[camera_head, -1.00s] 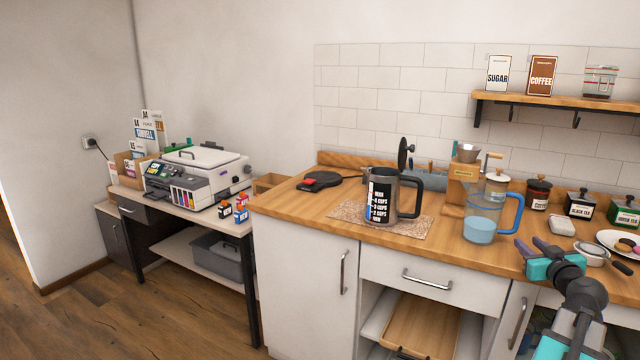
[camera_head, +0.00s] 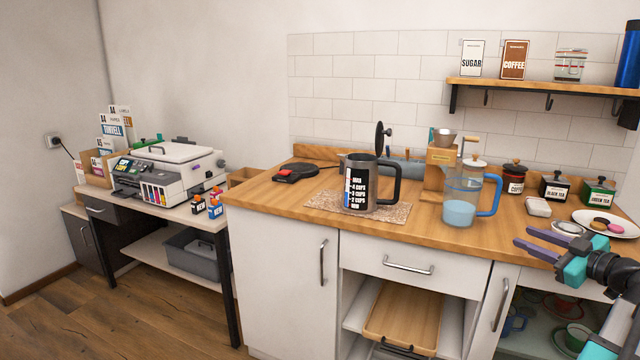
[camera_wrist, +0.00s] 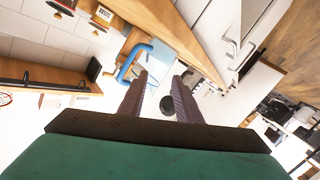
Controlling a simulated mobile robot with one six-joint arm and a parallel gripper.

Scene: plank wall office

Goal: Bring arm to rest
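My gripper (camera_head: 535,245) is at the right of the head view, in front of the counter's front edge near the blue-handled pitcher. Its two purple-grey fingers point left and stand apart with nothing between them. In the wrist view, my gripper (camera_wrist: 160,95) also shows with both fingers apart and empty. The pitcher (camera_head: 459,212) holds light blue liquid and stands on the counter, apart from the fingers. A steel kettle (camera_head: 361,190) stands on a speckled mat (camera_head: 325,203) to its left.
The wooden counter (camera_head: 270,199) holds a plate (camera_head: 594,221), a grinder (camera_head: 437,176), labelled jars (camera_head: 552,188) and a black kettle base (camera_head: 293,171). A shelf (camera_head: 520,84) hangs above. A printer (camera_head: 165,172) stands on the left desk. The floor at left is clear.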

